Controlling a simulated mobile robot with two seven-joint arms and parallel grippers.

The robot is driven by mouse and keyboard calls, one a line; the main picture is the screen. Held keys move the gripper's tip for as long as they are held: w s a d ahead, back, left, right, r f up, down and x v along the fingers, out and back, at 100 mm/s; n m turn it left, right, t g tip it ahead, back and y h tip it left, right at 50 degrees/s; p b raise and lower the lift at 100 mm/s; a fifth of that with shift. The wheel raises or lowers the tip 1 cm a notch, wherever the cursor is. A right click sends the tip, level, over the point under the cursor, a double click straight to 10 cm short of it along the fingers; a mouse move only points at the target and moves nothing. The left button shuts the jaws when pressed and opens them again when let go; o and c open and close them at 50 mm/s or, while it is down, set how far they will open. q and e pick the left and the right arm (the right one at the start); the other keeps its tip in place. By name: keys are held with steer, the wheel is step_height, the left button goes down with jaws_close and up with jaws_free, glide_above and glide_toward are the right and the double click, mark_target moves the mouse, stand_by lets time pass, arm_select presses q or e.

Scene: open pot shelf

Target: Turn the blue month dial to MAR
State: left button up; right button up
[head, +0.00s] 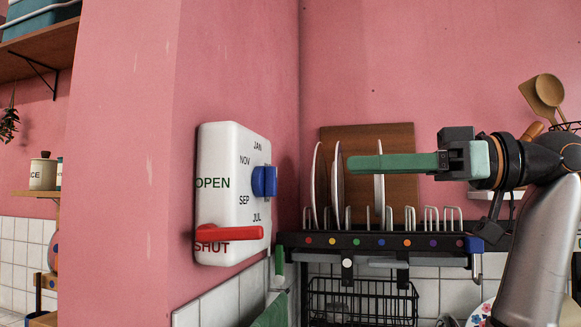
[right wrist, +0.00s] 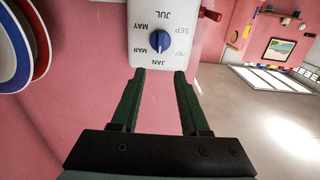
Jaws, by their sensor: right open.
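The blue month dial (head: 264,181) sticks out of a white box (head: 232,150) on the pink wall, with month names around it. In the right wrist view the blue dial (right wrist: 159,41) appears upside down, with JAN below, JUL above and MAR at lower left. A pale mark shows on the dial, but I cannot tell which month it points to. My right gripper (head: 350,163) is open and empty, apart from the dial and to its right in the head view. In the right wrist view its two green fingertips (right wrist: 159,72) point towards the box, short of the dial. My left gripper is not in view.
A red lever (head: 229,233) sticks out low on the box, by SHUT; OPEN is printed above it. A dark plate rack (head: 372,241) with upright plates (head: 337,185) stands right of the box. A wooden board (head: 400,135) leans behind. Free air lies between fingertips and dial.

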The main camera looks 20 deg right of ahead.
mark_target(276, 168)
steer(key=p+x, duration=0.1)
steer(key=x, duration=0.9)
steer(key=shift+w+a+p, duration=0.25)
steer(key=shift+p, duration=0.1)
jaws_close()
